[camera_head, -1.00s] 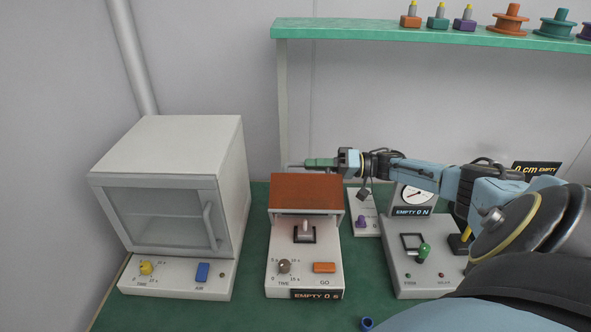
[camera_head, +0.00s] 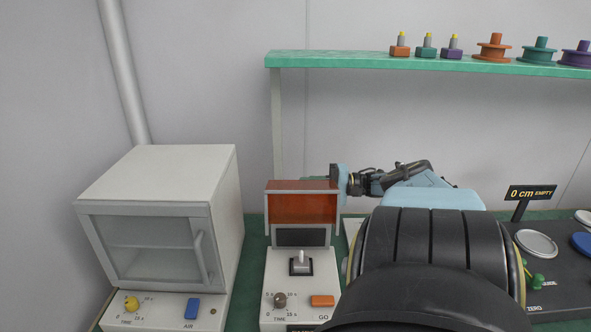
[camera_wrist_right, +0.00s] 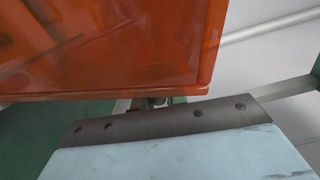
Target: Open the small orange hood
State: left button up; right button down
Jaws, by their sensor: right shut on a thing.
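The small orange hood (camera_head: 302,207), see-through with a pale frame, stands raised and nearly upright above the back of its white unit (camera_head: 298,281). A dark panel (camera_head: 301,237) and a grey lever (camera_head: 299,259) show below it. My right gripper (camera_head: 318,179) reaches in from the right at the hood's top edge; its fingers are mostly hidden behind the hood. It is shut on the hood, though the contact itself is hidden. In the right wrist view the hood (camera_wrist_right: 110,45) fills the upper left. My left gripper is out of view.
A white box with a glass door (camera_head: 150,240) stands close on the left. A green shelf (camera_head: 420,62) with spools and small connectors is behind, above the arm. My right arm covers the table's middle right. A scale (camera_head: 536,243) sits at far right.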

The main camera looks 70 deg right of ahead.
jog(key=shift+d+f+m, duration=0.15)
jog(key=shift+f+m, duration=0.1)
jog(key=shift+m, duration=0.05)
jog(key=c, duration=1.5)
grip_release()
jog(key=shift+o, duration=0.2)
jog(key=shift+r, duration=0.1)
